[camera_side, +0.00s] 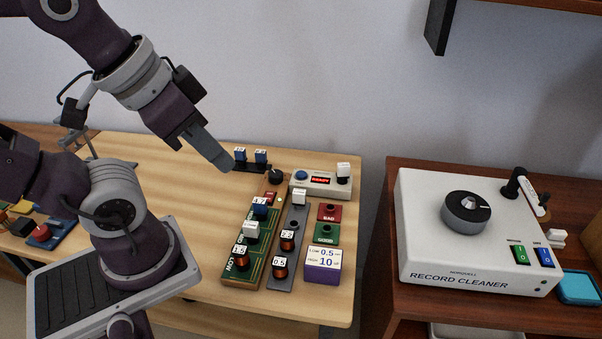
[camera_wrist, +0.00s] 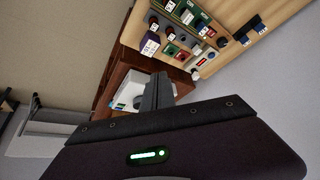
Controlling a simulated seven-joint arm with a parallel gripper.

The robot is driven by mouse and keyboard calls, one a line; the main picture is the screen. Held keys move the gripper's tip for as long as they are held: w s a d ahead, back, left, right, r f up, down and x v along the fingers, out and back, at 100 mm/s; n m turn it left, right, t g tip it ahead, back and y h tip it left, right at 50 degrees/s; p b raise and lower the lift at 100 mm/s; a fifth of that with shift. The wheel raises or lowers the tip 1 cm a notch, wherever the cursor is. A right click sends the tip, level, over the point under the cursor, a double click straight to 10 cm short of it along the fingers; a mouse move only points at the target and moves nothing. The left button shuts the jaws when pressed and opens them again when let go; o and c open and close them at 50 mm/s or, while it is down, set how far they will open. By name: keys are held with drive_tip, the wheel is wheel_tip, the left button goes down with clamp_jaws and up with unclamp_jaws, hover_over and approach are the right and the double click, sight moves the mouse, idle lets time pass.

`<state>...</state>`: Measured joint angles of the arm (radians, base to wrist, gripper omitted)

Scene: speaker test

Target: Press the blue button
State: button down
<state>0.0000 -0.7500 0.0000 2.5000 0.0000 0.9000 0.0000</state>
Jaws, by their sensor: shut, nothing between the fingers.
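The round blue button (camera_side: 301,175) sits on top of a pale grey box (camera_side: 322,190), left of its red-lit display, at the back of the wooden table. My gripper (camera_side: 226,164) is shut and empty. It is in the air left of the box and appears higher than the button, pointing down and right, clear of it. In the wrist view the closed fingers (camera_wrist: 160,78) reach up from below. The box's red display (camera_wrist: 201,61) shows small beyond them; the button there is too small to tell surely.
A white record cleaner (camera_side: 420,225) stands on the right-hand table.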

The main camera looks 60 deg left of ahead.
drive_tip(key=shift+w, duration=0.1)
drive_tip(key=m+t+y, duration=0.3)
drive_tip(key=m, duration=0.2)
hover_over(299, 175)
wheel_tip(299, 175, down, 20)
drive_tip(key=shift+r, duration=0.2)
drive_tip(key=shift+f, duration=4.4)
